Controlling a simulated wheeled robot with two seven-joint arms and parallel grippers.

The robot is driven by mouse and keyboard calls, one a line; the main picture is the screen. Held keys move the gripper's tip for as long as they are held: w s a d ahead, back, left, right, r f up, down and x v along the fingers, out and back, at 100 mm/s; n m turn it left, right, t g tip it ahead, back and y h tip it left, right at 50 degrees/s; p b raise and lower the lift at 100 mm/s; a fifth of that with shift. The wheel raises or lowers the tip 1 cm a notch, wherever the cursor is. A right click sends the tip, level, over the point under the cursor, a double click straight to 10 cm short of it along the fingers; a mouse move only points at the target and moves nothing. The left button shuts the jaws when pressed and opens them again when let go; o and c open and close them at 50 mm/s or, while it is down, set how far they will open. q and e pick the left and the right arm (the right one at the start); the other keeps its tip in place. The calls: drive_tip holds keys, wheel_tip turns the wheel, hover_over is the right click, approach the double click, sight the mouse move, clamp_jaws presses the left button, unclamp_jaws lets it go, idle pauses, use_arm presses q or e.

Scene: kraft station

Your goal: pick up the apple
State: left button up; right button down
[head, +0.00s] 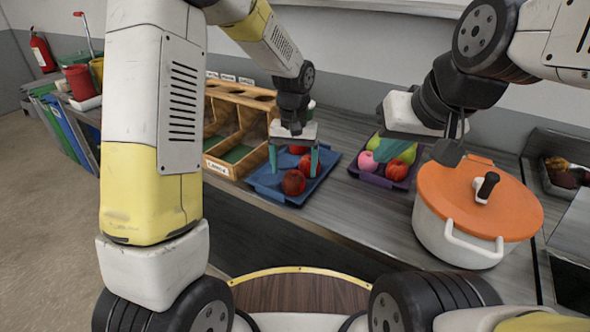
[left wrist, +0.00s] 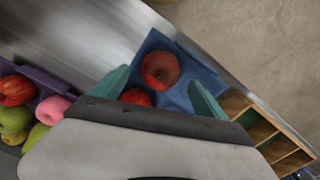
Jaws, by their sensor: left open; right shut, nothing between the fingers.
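Red apples lie in a blue tray (head: 265,187) on the counter. The nearest apple (head: 293,182) sits toward the tray's front; another apple (head: 307,165) is just behind it. My left gripper (head: 293,170) is open, pointing down over the tray, with its teal fingers to either side of the apples. In the left wrist view, one apple (left wrist: 160,70) shows between the fingertips and a second (left wrist: 136,97) is partly hidden by the gripper body. Contact cannot be told. My right gripper (head: 389,152) is shut and empty above the purple tray.
The purple tray (head: 372,178) holds pink, green and red fruit. A white pot (head: 450,240) with an orange lid stands to its right. A wooden divided bin (head: 225,125) stands left of the blue tray. The counter's front edge runs close before the blue tray.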

sight(294, 174)
use_arm(q)
wheel_tip(294, 174, down, 4)
drive_tip(key=shift+s+f, duration=0.1)
drive_tip(key=c, duration=1.6)
